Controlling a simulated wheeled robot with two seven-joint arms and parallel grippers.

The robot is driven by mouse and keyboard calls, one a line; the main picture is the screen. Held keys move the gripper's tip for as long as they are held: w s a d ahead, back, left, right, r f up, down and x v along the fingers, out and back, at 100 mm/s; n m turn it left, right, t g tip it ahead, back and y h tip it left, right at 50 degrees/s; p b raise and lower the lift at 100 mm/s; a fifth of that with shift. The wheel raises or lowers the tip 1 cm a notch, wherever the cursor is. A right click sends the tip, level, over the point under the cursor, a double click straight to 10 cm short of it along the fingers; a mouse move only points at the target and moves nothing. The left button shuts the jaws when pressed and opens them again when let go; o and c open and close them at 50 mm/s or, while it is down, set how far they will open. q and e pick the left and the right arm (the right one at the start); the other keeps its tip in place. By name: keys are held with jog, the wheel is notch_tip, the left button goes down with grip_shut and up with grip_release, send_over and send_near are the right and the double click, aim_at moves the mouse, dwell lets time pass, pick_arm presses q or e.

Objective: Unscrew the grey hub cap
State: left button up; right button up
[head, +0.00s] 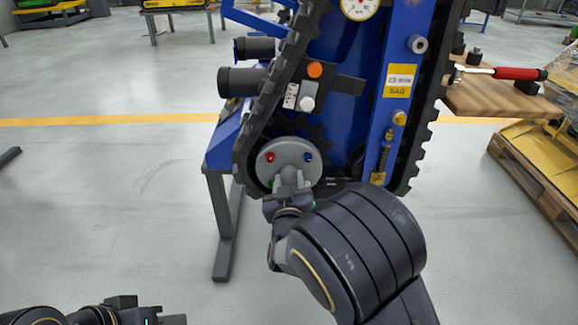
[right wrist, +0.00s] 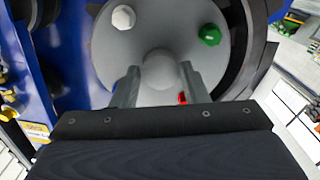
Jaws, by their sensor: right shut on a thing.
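The grey hub cap (head: 285,151) is a round disc on the lower end of the tracked carrier. It bears small coloured studs, red at left and blue at right in the head view. In the right wrist view the hub cap (right wrist: 160,28) shows a white, a green and a partly hidden red stud. My right gripper (head: 290,180) is shut on its round central boss (right wrist: 158,68), one finger on each side. The gripper hides the cap's lower part in the head view. My left gripper (head: 140,312) is low at the left, away from the cap; its opening is unclear.
A black track (head: 262,115) surrounds the cap closely. Above it are an orange button (head: 315,70) and a white knob (head: 307,104). The floor at left is largely clear.

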jog(key=n+p, duration=0.1)
jog(key=n, duration=0.1)
jog(key=n+p, duration=0.2)
jog(key=shift+r+n, duration=0.3)
jog(key=shift+r, duration=0.05)
jog(key=shift+f+n+p, duration=0.15)
jog(key=shift+n+p, duration=0.2)
jog(key=shift+n, duration=0.35)
jog(key=shift+f+n, duration=0.15)
jog(key=shift+n, duration=0.15)
pick_arm(q)
notch_tip(320, 180, up, 5)
jog(key=shift+r, duration=0.15)
pick_arm(e)
jog(key=shift+f, duration=0.1)
jog(key=n+p, duration=0.3)
jog(key=n, duration=0.2)
jog(key=shift+a+r+p, duration=0.1)
jog(key=shift+r+p, duration=0.3)
jog(key=shift+f+n+p, duration=0.15)
jog(key=shift+n+p, duration=0.15)
jog(key=shift+n, duration=0.9)
pick_arm(q)
notch_tip(320, 180, up, 5)
jog(key=shift+f, duration=0.1)
pick_arm(e)
jog(key=shift+f+n, duration=0.25)
jog(key=shift+n, duration=0.95)
